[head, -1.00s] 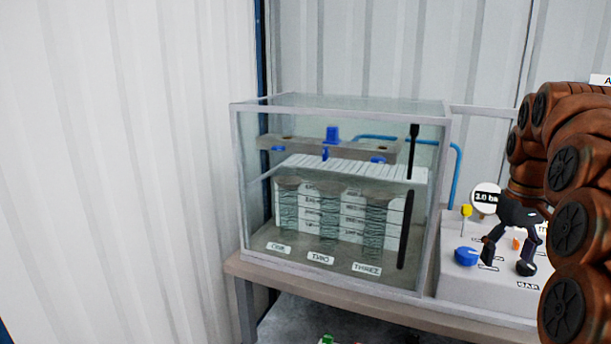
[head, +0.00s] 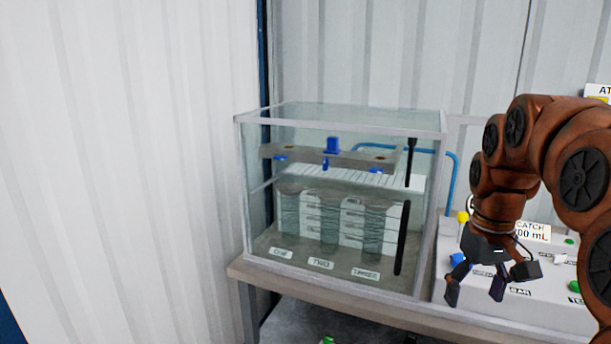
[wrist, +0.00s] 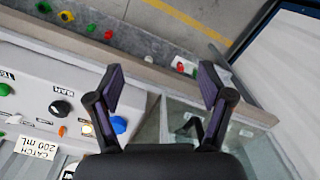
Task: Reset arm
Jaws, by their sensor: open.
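My gripper (head: 474,294) hangs from my rust-brown arm at the right of the head view, in front of the control panel (head: 525,310). It points down with its fingers apart and nothing between them. In the wrist view my gripper (wrist: 163,88) shows two dark fingers spread wide, with bench and floor beyond them. The panel (wrist: 40,75) lies to the left there, with a blue knob (wrist: 118,125) close beside the left finger. In the head view my gripper partly hides the panel's knobs.
A glass tank (head: 340,265) with three labelled columns stands on the bench (head: 262,275) left of my gripper. A blue hose (head: 456,180) runs behind it. Corrugated walls (head: 130,150) close off the left and back. Several coloured objects (wrist: 92,28) lie below the bench edge.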

